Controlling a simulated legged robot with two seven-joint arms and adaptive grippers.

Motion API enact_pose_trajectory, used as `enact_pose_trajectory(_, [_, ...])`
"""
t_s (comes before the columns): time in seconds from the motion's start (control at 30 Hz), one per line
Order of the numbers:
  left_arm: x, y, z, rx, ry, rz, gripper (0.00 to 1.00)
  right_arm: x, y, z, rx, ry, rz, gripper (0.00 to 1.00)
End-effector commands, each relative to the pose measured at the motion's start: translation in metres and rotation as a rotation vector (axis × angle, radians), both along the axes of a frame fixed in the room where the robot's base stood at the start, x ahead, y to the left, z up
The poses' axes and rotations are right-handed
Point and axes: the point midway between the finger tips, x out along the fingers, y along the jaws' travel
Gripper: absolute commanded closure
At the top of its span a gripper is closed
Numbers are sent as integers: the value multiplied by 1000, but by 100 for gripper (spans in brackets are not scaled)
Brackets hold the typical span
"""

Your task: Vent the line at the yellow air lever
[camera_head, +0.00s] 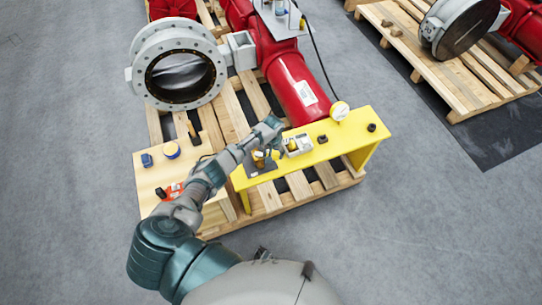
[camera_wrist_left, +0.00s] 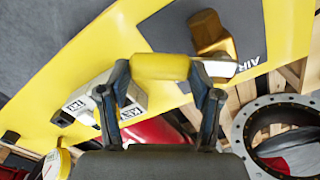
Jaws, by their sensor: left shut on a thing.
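The yellow air lever's grip (camera_wrist_left: 160,67) lies between the two fingers of my left gripper (camera_wrist_left: 166,78) in the left wrist view. The gripper is shut on it. A silver arm runs from beside the grip to the brass-coloured valve body (camera_wrist_left: 210,33), which sits on a dark plate (camera_wrist_left: 250,25) marked AIR. In the head view my left gripper (camera_head: 270,140) is over the yellow bench (camera_head: 347,133), above the dark plate (camera_head: 262,170). My own gripper partly hides the lever there. My right gripper is not in view.
A pale box marked KEY (camera_head: 298,146) stands just right of the gripper. A dark knob (camera_head: 322,139) and a round white gauge (camera_head: 340,110) are farther right. A red actuator (camera_head: 290,80) and a large flanged valve (camera_head: 178,68) lie behind. A wooden board (camera_head: 155,180) is at left.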

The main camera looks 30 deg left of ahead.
Motion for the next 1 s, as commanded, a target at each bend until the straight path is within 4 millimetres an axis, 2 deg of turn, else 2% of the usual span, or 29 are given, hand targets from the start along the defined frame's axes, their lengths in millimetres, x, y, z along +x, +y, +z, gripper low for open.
enact_pose_trajectory(0.03, [-5,-4,-7,-9,21,49,98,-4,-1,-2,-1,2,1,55])
enact_pose_trajectory(0.2, [6,-1,-9,-11,22,207,98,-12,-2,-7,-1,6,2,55])
enact_pose_trajectory(0.5, [20,8,-10,-11,21,438,98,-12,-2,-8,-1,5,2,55])
enact_pose_trajectory(1.0, [28,17,-10,-10,19,604,98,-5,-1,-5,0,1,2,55])
